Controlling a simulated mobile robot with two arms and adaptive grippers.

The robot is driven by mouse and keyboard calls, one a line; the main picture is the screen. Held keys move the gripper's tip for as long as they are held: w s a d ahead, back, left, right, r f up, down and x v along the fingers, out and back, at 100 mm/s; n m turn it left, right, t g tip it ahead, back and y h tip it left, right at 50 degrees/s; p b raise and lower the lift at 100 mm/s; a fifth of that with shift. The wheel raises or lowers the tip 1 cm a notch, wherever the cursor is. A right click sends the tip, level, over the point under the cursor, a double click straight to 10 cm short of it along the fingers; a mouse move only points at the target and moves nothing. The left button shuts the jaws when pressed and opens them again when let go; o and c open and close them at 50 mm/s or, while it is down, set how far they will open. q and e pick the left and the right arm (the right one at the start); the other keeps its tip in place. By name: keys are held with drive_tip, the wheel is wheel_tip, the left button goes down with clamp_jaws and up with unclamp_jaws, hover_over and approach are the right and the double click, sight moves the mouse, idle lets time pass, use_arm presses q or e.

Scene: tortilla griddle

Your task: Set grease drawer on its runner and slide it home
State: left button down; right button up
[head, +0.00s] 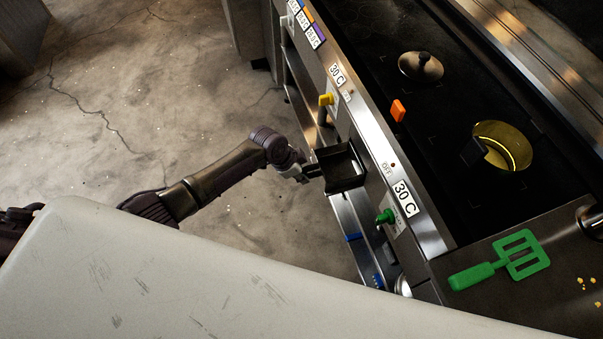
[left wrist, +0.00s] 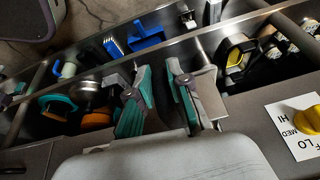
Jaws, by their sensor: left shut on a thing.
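The grease drawer (head: 341,168) is a small, dark, open-topped box at the front of the griddle, between the yellow and green knobs. My left gripper (head: 303,172) is shut on its near end, and my arm reaches in from the left. The drawer's far end is close against the griddle front (head: 373,160); I cannot tell whether it touches or sits on a runner. The runner cannot be made out. In the left wrist view my gripper's teal-padded fingers (left wrist: 161,98) show above the lower shelf, but the drawer is not clear there. My right gripper is not in view.
A yellow knob (head: 326,99) and a green knob (head: 386,216) stick out from the griddle front. A lower shelf (left wrist: 105,66) holds several tools and containers. A green spatula (head: 500,262) lies on top. The floor (head: 150,100) on the left is clear.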

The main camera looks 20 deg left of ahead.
sight(319, 170)
use_arm(q)
drive_tip(key=shift+w+d, duration=0.2)
drive_tip(key=shift+d, duration=0.05)
drive_tip(key=shift+p, duration=0.3)
idle(1.4)
drive_tip(key=shift+w+d+b, duration=0.3)
drive_tip(key=shift+w+d, duration=0.4)
drive_tip(key=shift+d, duration=0.3)
drive_tip(key=shift+w+d+b, duration=0.3)
drive_tip(key=shift+w+d, duration=0.35)
drive_tip(key=shift+d, duration=0.35)
idle(4.1)
